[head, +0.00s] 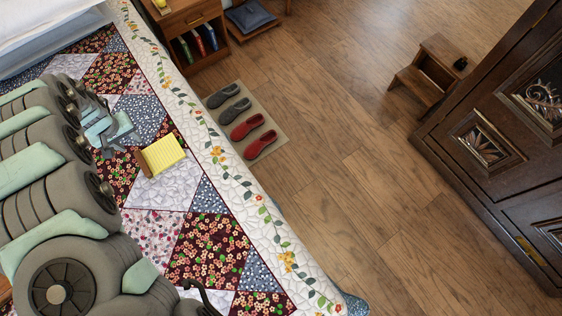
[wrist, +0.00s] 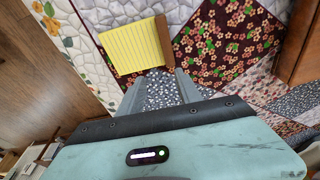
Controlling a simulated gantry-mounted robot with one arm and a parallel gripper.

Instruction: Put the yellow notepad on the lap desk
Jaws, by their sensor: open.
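The yellow notepad (head: 163,153) lies on the patchwork quilt, with ruled lines and a brown strip along one edge. In the wrist view the notepad (wrist: 133,46) is just beyond the fingertips, with its brown strip on the right. My gripper (head: 122,139) is open and empty beside the brown-strip end, apart from the pad as far as I can tell. The fingers of my gripper (wrist: 160,82) also show in the wrist view, spread over the quilt. I cannot pick out the lap desk with certainty; a blue-grey cushioned piece (head: 250,16) sits on a low wooden base beyond the bed.
The quilted bed (head: 208,238) fills the left side. A nightstand (head: 188,22) with books stands at its far end. Slippers lie on a mat (head: 266,152) beside the bed. A step stool (head: 430,75) and dark armoire (head: 500,150) stand at right. The wooden floor between is clear.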

